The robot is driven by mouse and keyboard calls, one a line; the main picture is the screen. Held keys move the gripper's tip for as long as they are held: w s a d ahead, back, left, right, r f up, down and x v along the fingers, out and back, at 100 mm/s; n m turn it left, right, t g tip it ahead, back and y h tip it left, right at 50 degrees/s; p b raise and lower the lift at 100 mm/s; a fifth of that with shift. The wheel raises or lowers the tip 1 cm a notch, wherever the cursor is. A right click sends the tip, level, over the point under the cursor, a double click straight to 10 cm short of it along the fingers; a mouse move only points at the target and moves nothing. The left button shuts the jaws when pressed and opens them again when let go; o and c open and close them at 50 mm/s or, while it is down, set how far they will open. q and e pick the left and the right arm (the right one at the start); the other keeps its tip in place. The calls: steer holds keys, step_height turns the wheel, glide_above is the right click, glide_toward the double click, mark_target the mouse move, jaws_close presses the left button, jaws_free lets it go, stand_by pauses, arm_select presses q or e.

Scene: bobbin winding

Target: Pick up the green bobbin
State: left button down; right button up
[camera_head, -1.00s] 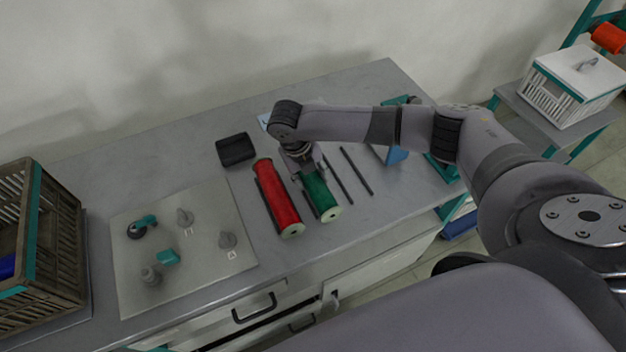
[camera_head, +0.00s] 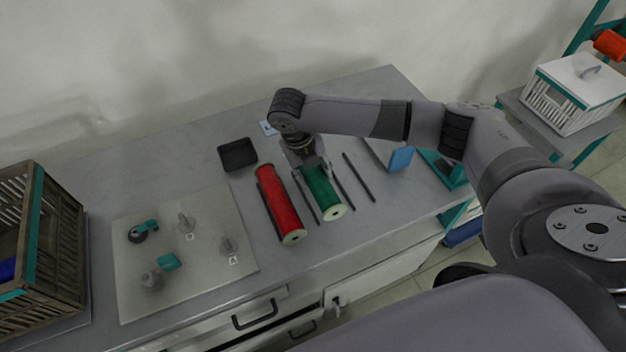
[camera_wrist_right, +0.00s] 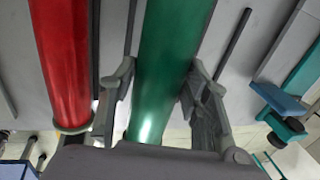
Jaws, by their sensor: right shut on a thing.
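The green bobbin (camera_head: 323,192) is a long green roll with a pale end, lying right of the red bobbin on the table. My right gripper (camera_head: 308,168) comes down from above at its far part, with fingers on both sides of it. In the right wrist view, the green bobbin (camera_wrist_right: 172,60) runs between the two fingers of the right gripper (camera_wrist_right: 160,100), which is shut on it. Whether its underside is clear of its support cannot be told. My left gripper is not in view.
The red bobbin (camera_head: 279,205) lies close on the left, also in the wrist view (camera_wrist_right: 64,60). Thin dark bars (camera_head: 357,177) lie to the right. A black tray (camera_head: 238,155) and a plate with pegs (camera_head: 205,265) stand left. A wooden crate (camera_head: 55,235) is at far left.

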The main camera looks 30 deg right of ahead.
mark_target(313, 171)
steer(key=d+b+v, duration=0.1)
steer(key=d+v, duration=0.1)
steer(key=v, duration=0.6)
steer(key=d+r+v, duration=0.1)
steer(key=d+v, duration=0.1)
steer(key=v, duration=0.6)
steer(key=s+a+r+m+y, duration=0.1)
steer(key=s+m, duration=0.3)
steer(key=m, duration=1.3)
steer(key=s+a+m+y, duration=0.4)
steer(key=s+m, duration=0.1)
steer(key=m, duration=1.3)
steer(key=shift+a+r, duration=0.2)
steer(key=shift+r, duration=0.2)
